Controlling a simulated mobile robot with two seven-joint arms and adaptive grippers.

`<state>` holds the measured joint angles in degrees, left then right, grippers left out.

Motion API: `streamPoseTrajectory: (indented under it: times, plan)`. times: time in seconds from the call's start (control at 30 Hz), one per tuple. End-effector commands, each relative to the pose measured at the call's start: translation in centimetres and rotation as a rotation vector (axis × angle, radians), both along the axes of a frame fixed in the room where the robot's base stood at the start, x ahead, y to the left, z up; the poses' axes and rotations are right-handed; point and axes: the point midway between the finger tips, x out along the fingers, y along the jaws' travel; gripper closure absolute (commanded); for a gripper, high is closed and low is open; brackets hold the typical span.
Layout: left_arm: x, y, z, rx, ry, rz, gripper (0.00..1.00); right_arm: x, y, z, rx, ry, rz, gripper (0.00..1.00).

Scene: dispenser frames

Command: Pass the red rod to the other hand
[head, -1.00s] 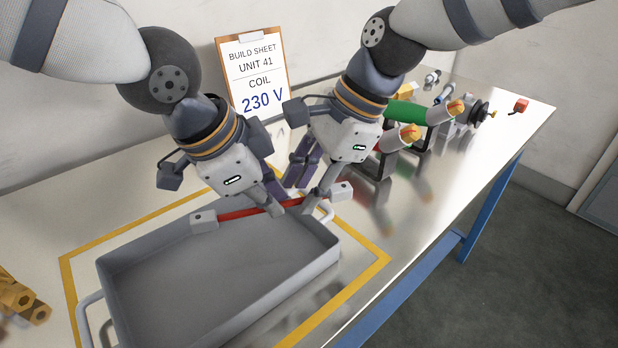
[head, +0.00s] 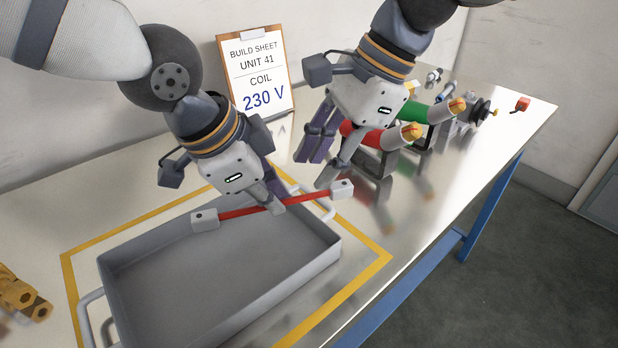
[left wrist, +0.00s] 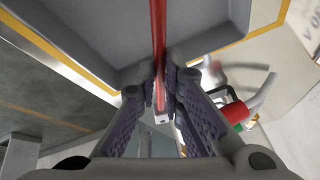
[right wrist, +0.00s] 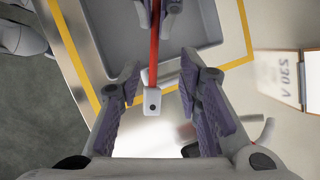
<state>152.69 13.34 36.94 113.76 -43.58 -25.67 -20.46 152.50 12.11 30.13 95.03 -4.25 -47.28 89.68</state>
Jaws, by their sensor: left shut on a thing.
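The red rod (head: 240,212) has a pale grey block at each end and is held level above the far part of the grey tray. My left gripper (head: 274,203) is shut on the rod between its middle and its right end. The left wrist view shows the rod (left wrist: 157,40) between its closed fingers (left wrist: 161,82). My right gripper (head: 322,168) is open and empty, raised above and behind the rod's right end. In the right wrist view the rod's end block (right wrist: 153,102) lies between the spread fingers (right wrist: 162,82), without touching them.
The grey tray (head: 225,306) stands inside a yellow outline on the shiny table. Red and green cylinders (head: 406,112) on stands are right of my right gripper. A build sheet reading COIL 230 V (head: 256,68) leans at the wall. Brass parts (head: 22,298) lie at the left.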

Motion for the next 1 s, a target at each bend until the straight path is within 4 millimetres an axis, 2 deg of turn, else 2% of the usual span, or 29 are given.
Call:
streamPoseTrajectory:
  times: [0.1,0.3,0.47,0.7,0.87,0.93,1.0]
  plan:
    - [0.0,0.0,0.1,-0.001,-0.001,0.000,1.00,-0.1,-1.2,2.8,0.001,-0.005,-0.002,0.68]
    - [0.0,0.0,0.0,-0.001,-0.001,0.000,1.00,-0.3,-2.6,5.7,0.000,-0.002,-0.001,0.68]
    - [0.1,0.3,0.6,-0.003,-0.004,0.002,1.00,-0.3,-3.0,6.5,0.000,-0.001,0.000,0.68]
    - [0.1,3.3,6.1,-0.005,-0.007,0.004,1.00,-0.4,-3.0,6.5,0.000,0.000,0.000,0.68]
    - [0.1,4.6,8.4,-0.003,-0.003,0.001,1.00,-0.4,-3.0,6.5,-0.001,-0.002,0.003,0.68]
    - [0.0,4.9,8.8,-0.001,-0.001,0.000,1.00,-0.4,-2.8,6.6,-0.010,-0.021,0.051,0.68]
    - [0.0,4.9,8.8,-0.001,0.000,0.000,1.00,-0.6,-2.2,6.9,-0.037,-0.079,0.197,0.68]
